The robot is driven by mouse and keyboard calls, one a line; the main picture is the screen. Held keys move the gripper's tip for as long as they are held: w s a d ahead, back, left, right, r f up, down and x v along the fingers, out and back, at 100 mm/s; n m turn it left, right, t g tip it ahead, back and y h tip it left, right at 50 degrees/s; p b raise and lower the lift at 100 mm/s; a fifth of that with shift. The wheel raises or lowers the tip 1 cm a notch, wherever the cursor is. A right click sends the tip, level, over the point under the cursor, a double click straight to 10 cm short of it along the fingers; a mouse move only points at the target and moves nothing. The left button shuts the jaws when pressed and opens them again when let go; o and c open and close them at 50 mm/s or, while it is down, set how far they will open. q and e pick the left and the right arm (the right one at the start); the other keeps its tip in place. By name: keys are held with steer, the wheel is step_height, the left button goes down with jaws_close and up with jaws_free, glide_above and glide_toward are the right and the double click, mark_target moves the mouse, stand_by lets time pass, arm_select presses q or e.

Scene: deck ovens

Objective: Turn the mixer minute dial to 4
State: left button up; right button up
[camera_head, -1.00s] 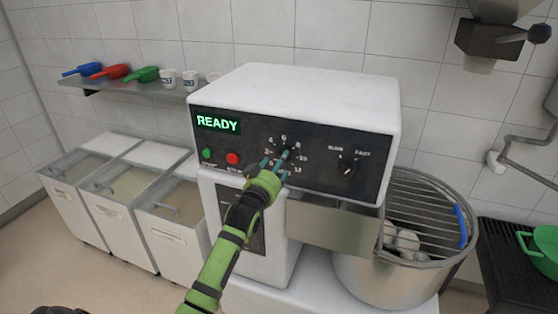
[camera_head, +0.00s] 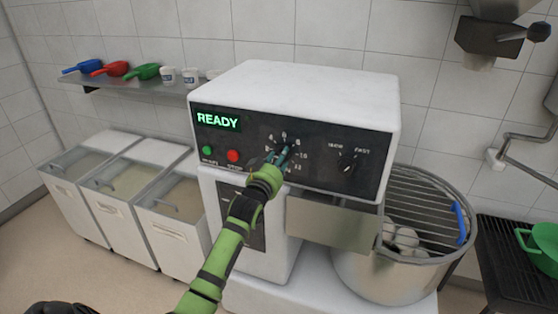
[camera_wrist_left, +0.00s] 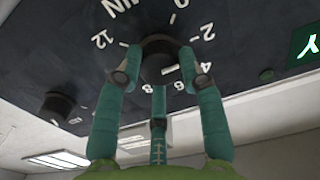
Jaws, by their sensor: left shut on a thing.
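The minute dial (camera_wrist_left: 155,62) is a dark round knob on the mixer's black panel, ringed by white numbers. In the wrist view my left gripper (camera_wrist_left: 160,75) has its teal fingers around the dial, shut on it. A white mark on the knob faces the side with the 4; its exact reading is hard to tell. In the head view my left gripper (camera_head: 277,157) reaches up to the panel and its fingers hide most of the dial. The green display (camera_head: 218,121) reads READY. My right gripper is not in view.
The speed knob (camera_head: 347,162) is right of the dial. A green button (camera_head: 207,150) and a red button (camera_head: 233,156) lie left of it. The steel bowl (camera_head: 390,275) with its wire guard (camera_head: 430,210) stands lower right. Bins (camera_head: 170,237) stand at left.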

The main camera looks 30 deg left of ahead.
arm_select(q)
steer(key=shift+f+m, duration=0.25)
steer(key=shift+m, duration=0.15)
steer(key=m+p, duration=0.1)
steer(key=m, duration=0.6)
steer(key=shift+m, duration=0.3)
steer(key=shift+f, duration=0.1)
stand_by(0.5)
steer(key=o, duration=1.2)
steer(key=shift+c, duration=0.2)
steer(key=shift+a, duration=0.15)
steer(key=shift+r, duration=0.2)
